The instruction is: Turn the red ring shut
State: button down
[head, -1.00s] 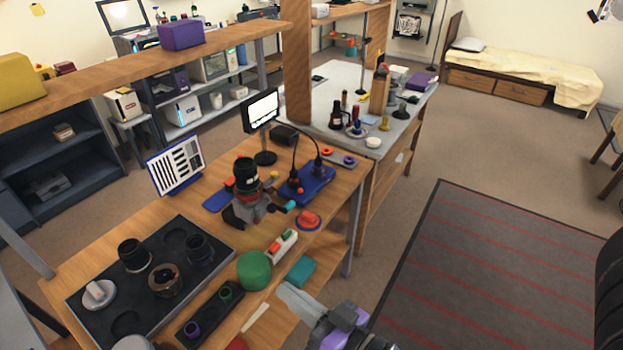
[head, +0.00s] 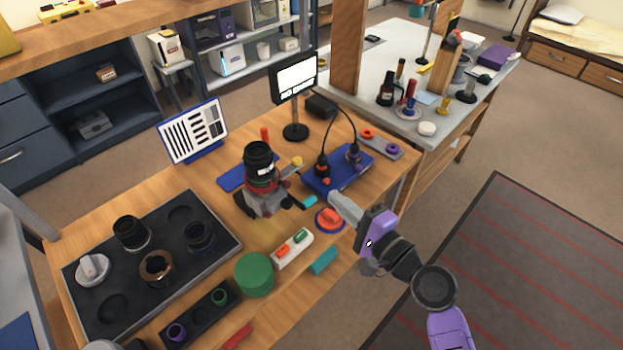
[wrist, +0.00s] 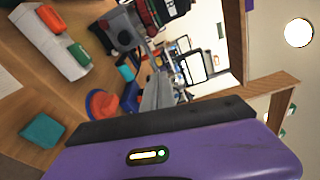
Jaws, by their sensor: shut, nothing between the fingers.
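A black lens (head: 258,156) stands upright in a grey vise (head: 264,203) on the wooden bench. A red ring (head: 262,180) goes around the lens low down, just above the vise. The vise (wrist: 122,30) also shows at the top of the wrist view, with part of the lens (wrist: 150,10) beside it, cut off by the frame edge. My gripper (head: 335,198) is shut and empty, to the right of the vise and apart from the ring. Its grey fingers also show in the wrist view (wrist: 158,92).
A red knob on a blue disc (head: 330,219) sits just below my fingers. A blue pad with cabled posts (head: 338,172) stands behind. A white switch box (head: 292,249), a green cylinder (head: 254,275) and a dark parts tray (head: 215,253) lie in front and left.

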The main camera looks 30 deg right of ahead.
jog(key=w, duration=0.3)
jog(key=w+a+p, duration=0.1)
jog(key=w, duration=0.2)
jog(key=w+a+p, duration=0.1)
jog(key=w, duration=0.2)
jog(key=shift+w+f, duration=0.2)
jog(key=shift+w, duration=0.05)
jog(key=shift+s+a+r+p, duration=0.15)
jog(key=shift+s+a+p, duration=0.15)
jog(key=shift+a+p, duration=0.25)
jog(key=shift+s+a+r+p, duration=0.15)
jog(key=shift+s+a+p, duration=0.15)
jog(key=shift+a, duration=0.4)
jog(key=shift+s+a, duration=0.2)
jog(key=shift+a, duration=0.25)
